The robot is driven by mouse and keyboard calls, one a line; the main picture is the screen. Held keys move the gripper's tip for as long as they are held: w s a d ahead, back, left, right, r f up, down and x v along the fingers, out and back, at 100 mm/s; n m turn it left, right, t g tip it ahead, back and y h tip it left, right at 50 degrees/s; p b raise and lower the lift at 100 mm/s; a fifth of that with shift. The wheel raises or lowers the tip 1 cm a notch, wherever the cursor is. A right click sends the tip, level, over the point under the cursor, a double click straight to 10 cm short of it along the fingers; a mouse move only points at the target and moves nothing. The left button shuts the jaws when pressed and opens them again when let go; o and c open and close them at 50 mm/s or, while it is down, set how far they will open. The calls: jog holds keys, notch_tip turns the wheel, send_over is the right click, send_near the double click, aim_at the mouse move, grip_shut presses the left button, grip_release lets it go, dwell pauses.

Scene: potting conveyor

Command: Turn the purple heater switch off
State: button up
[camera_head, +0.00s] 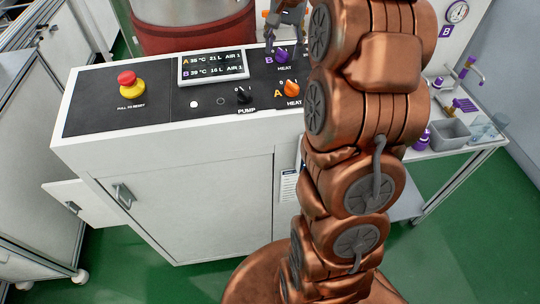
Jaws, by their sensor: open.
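The purple heater switch (282,57) is a small knob on the black panel, beside a letter B and above the word HEAT. Its pointer direction is too small to tell. My gripper (284,43) is open, with its grey fingers just above and around the purple switch. Whether a finger touches the switch I cannot tell. My copper arm covers the panel to the right of it.
An orange heater knob (291,87) sits just in front of the purple one. A black pump knob (243,95), a display (212,66) and a red emergency button (127,79) stand further left. A red-brown drum (195,28) is behind the white cabinet (190,205).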

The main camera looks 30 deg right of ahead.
jog(key=shift+s+d+r+b, duration=0.1)
jog(key=shift+r+b, duration=0.4)
jog(key=shift+r, duration=1.4)
jog(key=shift+s+d+r+b, duration=0.1)
jog(key=shift+r+b, duration=0.35)
jog(key=shift+r, duration=1.4)
jog(key=s+a+f+n+g+p, duration=0.1)
jog(key=s+a+f+n+p, duration=0.3)
jog(key=s+a, duration=0.8)
jog(key=s+a+f+n+p, duration=0.1)
jog(key=s+a+f+n, duration=0.1)
jog(key=s, duration=0.4)
jog(key=s+a+f+n+g, duration=0.1)
jog(key=s+a+f+n, duration=0.2)
jog(key=s+a, duration=0.3)
jog(key=shift+s+a+f+n+p, duration=0.35)
jog(key=shift+s+f+p, duration=0.1)
jog(key=shift+f, duration=0.45)
jog(key=shift+s, duration=0.1)
